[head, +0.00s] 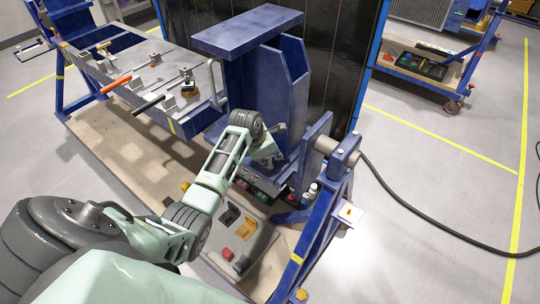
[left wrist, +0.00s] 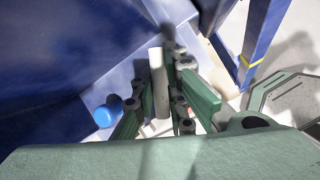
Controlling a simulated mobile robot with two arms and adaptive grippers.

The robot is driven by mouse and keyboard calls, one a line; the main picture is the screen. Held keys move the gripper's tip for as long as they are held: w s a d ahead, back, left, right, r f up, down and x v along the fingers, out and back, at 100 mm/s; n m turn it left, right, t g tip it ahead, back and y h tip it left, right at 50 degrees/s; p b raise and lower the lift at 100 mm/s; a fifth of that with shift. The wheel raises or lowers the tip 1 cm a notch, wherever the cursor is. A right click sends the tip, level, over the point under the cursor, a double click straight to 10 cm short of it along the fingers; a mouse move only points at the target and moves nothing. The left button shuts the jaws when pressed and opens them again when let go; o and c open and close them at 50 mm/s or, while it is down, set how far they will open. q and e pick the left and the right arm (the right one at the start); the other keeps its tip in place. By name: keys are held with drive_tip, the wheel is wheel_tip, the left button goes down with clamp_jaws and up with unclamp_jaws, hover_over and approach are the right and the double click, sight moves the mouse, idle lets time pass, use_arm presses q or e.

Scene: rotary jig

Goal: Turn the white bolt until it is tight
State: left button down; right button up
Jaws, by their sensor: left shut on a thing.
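My left gripper (head: 270,154) reaches in from the left to the blue rotary jig (head: 262,85), low at its near side. In the left wrist view, its green fingers stand on both sides of a long white piece, which I take to be the white bolt (left wrist: 157,72), and are shut on it. The bolt's far end lies close to a blue jig face. How far the bolt is seated cannot be seen. In the head view the gripper hides the bolt. My right gripper is not in view.
A blue bench with clamps (head: 150,80) stands at the left. A blue round cap (left wrist: 107,113) shows beside the fingers. A black cable (head: 420,222) runs across the floor at right.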

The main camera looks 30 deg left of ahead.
use_arm(q)
drive_tip(key=shift+w+r, duration=0.1)
idle(0.3)
drive_tip(key=shift+m+h, duration=0.3)
drive_tip(key=shift+m, duration=0.3)
drive_tip(key=m+h, duration=0.1)
drive_tip(key=m, duration=0.1)
drive_tip(key=m+g+h, duration=0.1)
drive_tip(key=m, duration=0.2)
drive_tip(key=shift+w, duration=0.1)
drive_tip(key=m+g+h+b, duration=0.1)
drive_tip(key=m, duration=0.2)
drive_tip(key=shift+m, duration=0.4)
drive_tip(key=shift+m+g+b, duration=0.4)
drive_tip(key=shift+m+b, duration=0.25)
drive_tip(key=shift+m, duration=0.25)
drive_tip(key=m+b, duration=0.1)
drive_tip(key=m+g+b, duration=0.1)
drive_tip(key=shift+f+m+h, duration=0.2)
drive_tip(key=shift+m+h, duration=0.1)
drive_tip(key=shift+h, duration=0.1)
drive_tip(key=m+g+b, duration=0.1)
drive_tip(key=m+b, duration=0.2)
drive_tip(key=b, duration=0.1)
drive_tip(key=shift+r, duration=0.2)
